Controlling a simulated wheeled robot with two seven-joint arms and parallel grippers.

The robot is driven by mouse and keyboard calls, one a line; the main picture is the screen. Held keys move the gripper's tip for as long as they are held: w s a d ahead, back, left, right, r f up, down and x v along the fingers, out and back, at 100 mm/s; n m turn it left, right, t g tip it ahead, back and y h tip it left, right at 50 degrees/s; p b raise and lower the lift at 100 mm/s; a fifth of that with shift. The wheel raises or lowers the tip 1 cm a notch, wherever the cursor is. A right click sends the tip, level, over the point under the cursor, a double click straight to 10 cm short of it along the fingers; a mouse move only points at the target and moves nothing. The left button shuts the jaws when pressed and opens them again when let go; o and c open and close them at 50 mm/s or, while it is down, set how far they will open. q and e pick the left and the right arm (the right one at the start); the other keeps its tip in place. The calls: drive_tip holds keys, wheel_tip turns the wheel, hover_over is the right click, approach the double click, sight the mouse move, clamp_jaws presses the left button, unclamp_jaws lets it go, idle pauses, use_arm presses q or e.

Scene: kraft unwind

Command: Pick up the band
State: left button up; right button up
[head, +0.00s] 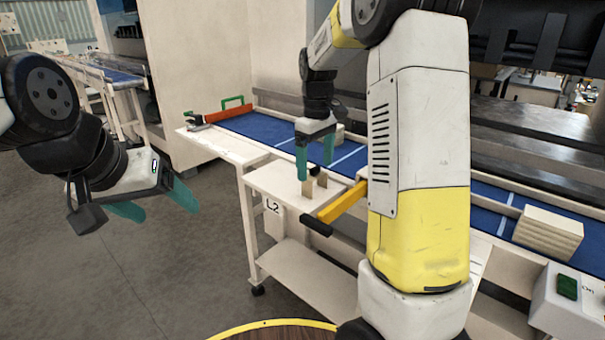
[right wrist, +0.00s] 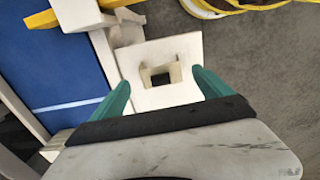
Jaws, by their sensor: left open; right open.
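The band (right wrist: 175,72) looks like a small tan rectangular ring with a dark hollow middle, on a white plate-like top (right wrist: 190,45). In the head view the band (head: 308,188) shows as small upright tan pieces on the white stand marked L2. My right gripper (head: 315,163) is open and points down just above it. In the right wrist view the band lies between the two green fingers of this gripper (right wrist: 161,82), with a gap on each side. My left gripper (head: 167,208) is open and empty over the floor at the left, far from the band.
A yellow bar (head: 342,203) with a black end juts out beside the band. A blue conveyor (head: 265,127) runs behind. A stack of tan boards (head: 548,232) and a control box (head: 567,300) stand at the right. The floor at the left is clear.

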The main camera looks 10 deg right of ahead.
sight(315, 167)
wheel_tip(315, 167, down, 4)
drive_tip(key=shift+f, duration=0.25)
drive_tip(key=shift+c, duration=0.4)
drive_tip(key=c, duration=1.1)
drive_tip(key=shift+r, duration=0.1)
drive_tip(key=shift+c, duration=0.2)
